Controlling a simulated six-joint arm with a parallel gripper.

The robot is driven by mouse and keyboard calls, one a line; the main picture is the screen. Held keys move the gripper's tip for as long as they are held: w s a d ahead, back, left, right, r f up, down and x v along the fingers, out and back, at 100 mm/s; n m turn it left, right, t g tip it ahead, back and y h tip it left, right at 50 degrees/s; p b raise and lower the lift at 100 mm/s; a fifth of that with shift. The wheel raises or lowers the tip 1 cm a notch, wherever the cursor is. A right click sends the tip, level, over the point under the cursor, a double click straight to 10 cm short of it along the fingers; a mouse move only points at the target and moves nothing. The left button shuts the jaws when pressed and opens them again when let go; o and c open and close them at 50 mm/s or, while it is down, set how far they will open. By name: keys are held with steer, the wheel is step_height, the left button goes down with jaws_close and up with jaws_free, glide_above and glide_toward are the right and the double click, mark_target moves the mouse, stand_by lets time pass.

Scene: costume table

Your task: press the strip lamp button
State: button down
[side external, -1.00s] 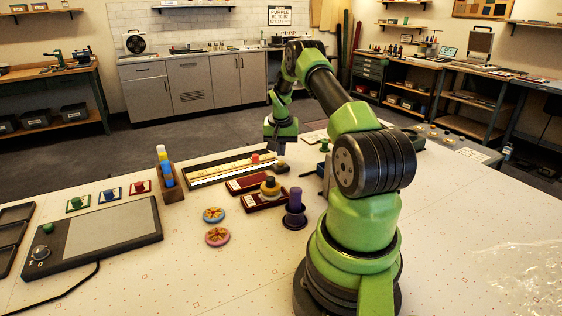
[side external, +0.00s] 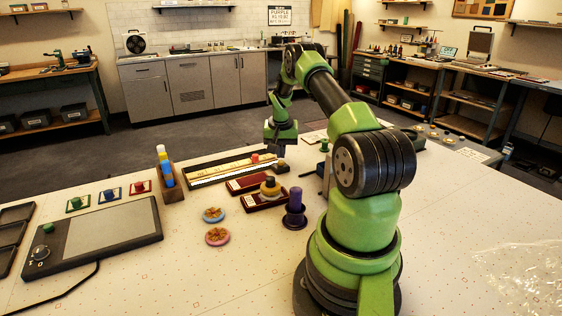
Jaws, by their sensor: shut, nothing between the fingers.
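A long dark tray-like strip (side external: 232,170) with a pale, bright inner band lies on the white table, left of my arm. A small red knob (side external: 255,158) sits near its right end. A small dark block (side external: 281,164) is by that end, just below my gripper. I cannot tell which of these is the strip lamp button. My gripper (side external: 280,151) points down above the strip's right end. Its fingers are small and shut, with nothing held. I cannot tell whether they touch anything.
Dark red trays (side external: 265,199), one under a yellow-and-black knob (side external: 270,186), lie in front of the strip. A purple cylinder (side external: 294,205) stands right of them.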

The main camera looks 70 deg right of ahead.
steer(key=shift+f, duration=0.85)
steer(key=shift+r, duration=3.75)
steer(key=shift+r, duration=0.1)
steer(key=w+a+r+n+t, duration=0.2)
steer(key=w+a+r+n, duration=0.1)
steer(key=a+r, duration=0.7)
steer(key=w+a+r+n+t, duration=0.25)
steer(key=a+r, duration=0.55)
steer(key=a, duration=0.5)
steer(key=s+a+r+n+t+y, duration=0.2)
steer(key=s+a+n+y, duration=0.2)
steer(key=s+a, duration=1)
steer(key=a+n, duration=0.1)
steer(key=a, duration=0.3)
steer(key=shift+r, duration=0.2)
